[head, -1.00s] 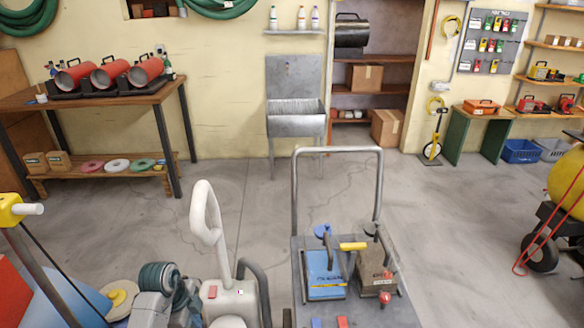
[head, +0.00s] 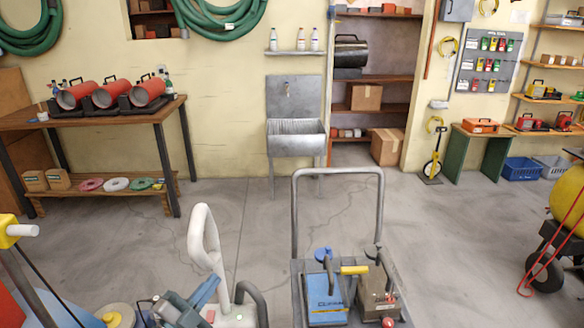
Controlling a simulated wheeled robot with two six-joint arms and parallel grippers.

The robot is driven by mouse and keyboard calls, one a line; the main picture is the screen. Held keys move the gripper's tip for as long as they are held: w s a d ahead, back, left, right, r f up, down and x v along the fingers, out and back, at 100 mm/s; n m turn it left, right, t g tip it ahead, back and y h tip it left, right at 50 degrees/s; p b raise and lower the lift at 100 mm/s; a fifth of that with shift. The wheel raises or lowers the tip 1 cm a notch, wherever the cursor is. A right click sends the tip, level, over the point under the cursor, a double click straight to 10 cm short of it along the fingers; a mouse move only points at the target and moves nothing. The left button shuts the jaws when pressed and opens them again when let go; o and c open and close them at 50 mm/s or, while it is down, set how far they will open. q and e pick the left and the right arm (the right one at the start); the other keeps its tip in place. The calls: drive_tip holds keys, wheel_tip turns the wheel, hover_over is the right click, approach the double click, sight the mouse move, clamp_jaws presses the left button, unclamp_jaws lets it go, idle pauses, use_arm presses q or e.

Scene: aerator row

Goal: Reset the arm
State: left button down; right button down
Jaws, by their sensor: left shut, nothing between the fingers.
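My left gripper (head: 205,291) shows at the bottom of the head view, left of centre. It is shut with nothing in it. It is in front of the lower part of a white upright handle (head: 206,243), and I cannot tell whether they touch. My right gripper is not in view.
A grey cart (head: 298,300) with a tall push handle stands just right of my left gripper, carrying a blue box (head: 327,300) and a brown box (head: 376,290). A workbench (head: 110,110) stands at the far left. A yellow tank (head: 568,195) is at the right. The middle floor is clear.

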use_arm(q)
drive_tip(key=s+a+r+n+t+y, duration=0.1)
drive_tip(key=s+a+n+t+y, duration=0.25)
drive_tip(key=a+n+y, duration=0.95)
drive_tip(key=s+a+f+n+g+y, duration=0.3)
drive_tip(key=s+f+n+g+y, duration=0.15)
drive_tip(key=s+f+g, duration=0.3)
drive_tip(key=s+d+f+m+g+h, duration=0.1)
drive_tip(key=s+d+f+g+h, duration=0.2)
drive_tip(key=s+f+g, duration=0.4)
drive_tip(key=s+d+f+m+g+h, duration=0.1)
drive_tip(key=s+d+f+g+h, duration=0.3)
drive_tip(key=s, duration=0.6)
drive_tip(key=a+f+y, duration=0.1)
drive_tip(key=a+f, duration=0.2)
drive_tip(key=f, duration=2.7)
drive_tip(key=s+a+f+n+g, duration=0.1)
drive_tip(key=s+f, duration=1.6)
drive_tip(key=f, duration=0.2)
drive_tip(key=shift+s+a+f, duration=0.2)
drive_tip(key=shift+a+f, duration=0.05)
drive_tip(key=shift+f, duration=0.1)
